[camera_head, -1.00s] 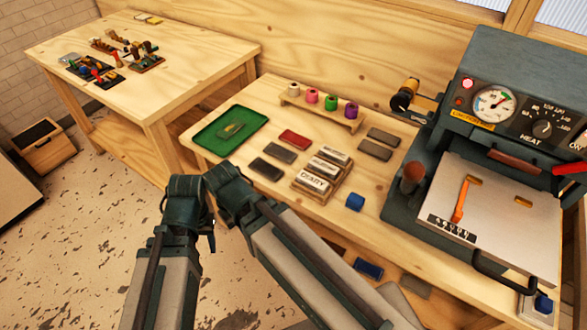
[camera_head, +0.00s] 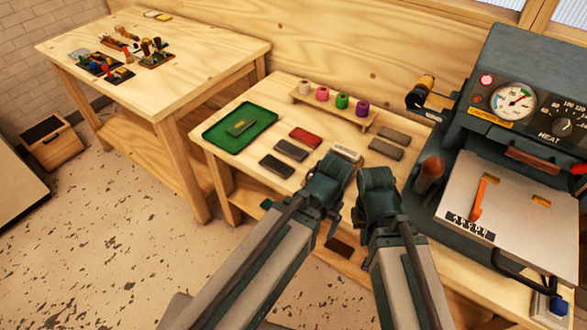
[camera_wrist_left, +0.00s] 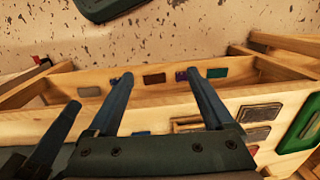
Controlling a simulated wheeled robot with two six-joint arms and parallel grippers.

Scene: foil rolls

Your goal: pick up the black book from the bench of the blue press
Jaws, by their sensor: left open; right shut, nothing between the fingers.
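The press (camera_head: 475,140) is a dark blue-grey machine at the right of the head view, on a wooden bench. Several small dark books lie on the bench: two beside the green tray, one nearer (camera_head: 276,166) and one farther (camera_head: 291,149), and two farther right (camera_head: 385,148). I cannot tell which is the black one. My left gripper (camera_head: 335,178) is over the bench's front part; the left wrist view shows its fingers (camera_wrist_left: 160,82) apart and empty. My right gripper (camera_head: 377,190) is beside it, shut and empty, its fingertips hidden.
A green tray (camera_head: 240,127), a red book (camera_head: 306,137) and a small rack with spools (camera_head: 330,107) are on the bench. Books lie on a lower shelf, including a brown one (camera_wrist_left: 154,78). Another table (camera_head: 190,62) stands at the left, with open floor in front.

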